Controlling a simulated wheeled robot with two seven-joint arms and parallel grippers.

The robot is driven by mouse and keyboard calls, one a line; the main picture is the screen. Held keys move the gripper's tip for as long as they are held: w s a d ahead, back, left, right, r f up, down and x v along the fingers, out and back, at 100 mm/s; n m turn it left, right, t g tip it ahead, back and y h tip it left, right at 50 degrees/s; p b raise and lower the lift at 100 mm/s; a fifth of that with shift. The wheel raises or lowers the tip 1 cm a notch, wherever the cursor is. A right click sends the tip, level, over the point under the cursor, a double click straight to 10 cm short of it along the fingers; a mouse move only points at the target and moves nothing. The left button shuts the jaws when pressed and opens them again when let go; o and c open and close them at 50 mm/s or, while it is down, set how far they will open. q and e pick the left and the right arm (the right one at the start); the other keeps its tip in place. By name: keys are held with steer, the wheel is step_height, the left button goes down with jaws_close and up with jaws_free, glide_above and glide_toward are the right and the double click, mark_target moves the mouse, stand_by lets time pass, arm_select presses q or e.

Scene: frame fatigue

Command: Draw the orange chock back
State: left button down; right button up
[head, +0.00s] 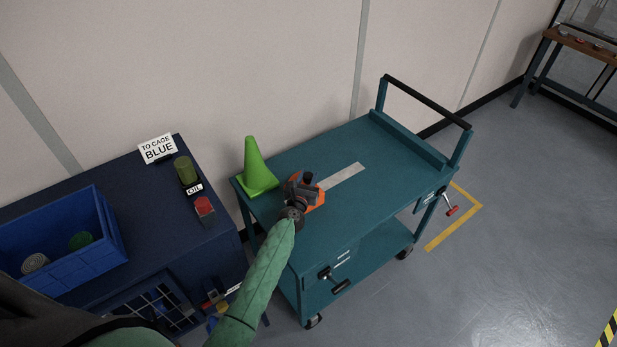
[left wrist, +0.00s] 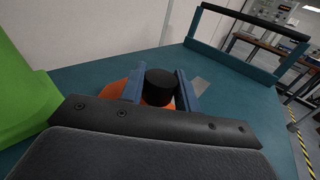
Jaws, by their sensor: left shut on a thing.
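The orange chock (head: 318,196) lies on the top of the teal cart (head: 400,160), near its left end. It has a black knob (head: 308,178) on it. My left gripper (head: 303,186) reaches over the chock from the front left. In the left wrist view its two fingers stand on either side of the black knob (left wrist: 160,84), and the gripper is shut on it. The orange body (left wrist: 122,90) shows low behind the fingers and is mostly hidden by the gripper. My right gripper is not in view.
A green cone (head: 254,168) stands on the cart just left of the chock. A pale strip (head: 346,176) runs along the top to the chock's right, and the top beyond is clear. A blue bin (head: 62,245) sits on the dark blue cabinet at left.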

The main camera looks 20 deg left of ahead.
arm_select(q)
steer(key=shift+s+a, duration=0.3)
steer(key=shift+s, duration=0.1)
steer(key=shift+s+a, duration=0.95)
steer(key=shift+s, duration=0.3)
steer(key=shift+f, duration=0.1)
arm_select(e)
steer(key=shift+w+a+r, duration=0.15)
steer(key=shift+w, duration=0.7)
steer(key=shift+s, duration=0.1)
arm_select(q)
steer(key=c, duration=1.1)
jaws_free()
steer(key=shift+s+a, duration=0.1)
steer(key=shift+o, duration=0.2)
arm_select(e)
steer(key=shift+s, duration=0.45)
arm_select(q)
steer(key=shift+s, duration=0.1)
